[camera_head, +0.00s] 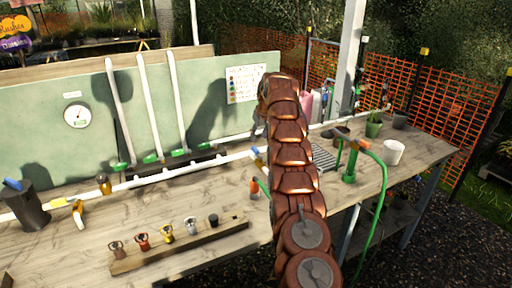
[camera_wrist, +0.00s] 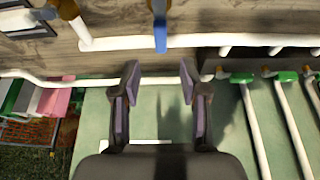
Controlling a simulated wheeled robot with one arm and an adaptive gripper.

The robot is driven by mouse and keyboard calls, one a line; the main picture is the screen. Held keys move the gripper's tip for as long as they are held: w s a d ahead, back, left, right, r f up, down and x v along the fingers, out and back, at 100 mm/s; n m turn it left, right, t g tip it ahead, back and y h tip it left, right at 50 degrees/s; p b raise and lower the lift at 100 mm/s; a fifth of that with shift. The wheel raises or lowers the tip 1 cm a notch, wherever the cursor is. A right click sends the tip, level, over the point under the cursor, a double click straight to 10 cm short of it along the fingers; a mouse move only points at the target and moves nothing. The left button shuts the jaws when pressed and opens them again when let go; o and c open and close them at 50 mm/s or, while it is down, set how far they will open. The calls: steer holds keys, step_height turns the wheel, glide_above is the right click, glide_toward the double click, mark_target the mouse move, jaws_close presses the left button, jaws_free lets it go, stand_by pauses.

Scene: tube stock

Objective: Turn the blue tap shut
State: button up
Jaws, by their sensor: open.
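The blue tap (camera_head: 257,150) sits on the white pipe just left of my copper-coloured arm in the head view, partly hidden by it. In the wrist view the blue tap's lever (camera_wrist: 160,38) points down the picture from a brass body at the top edge. My gripper (camera_wrist: 159,75) is open and empty, with its two dark fingers apart. In that picture the lever lies just above the gap between the fingertips, in line with its middle. I see no contact between fingers and lever. In the head view my arm mostly hides the gripper.
White pipes with green taps (camera_head: 150,159) stand against the green backboard (camera_head: 30,115) left of the arm. A rail of several small coloured fittings (camera_head: 180,246) lies in front. A green standpipe (camera_head: 350,163) with hose and a white pot (camera_head: 392,152) stand to the right.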

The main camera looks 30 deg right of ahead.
mark_target(255, 148)
steer(key=shift+p+x, duration=0.9)
steer(key=shift+x, duration=3)
steer(key=shift+c, duration=0.2)
jaws_close()
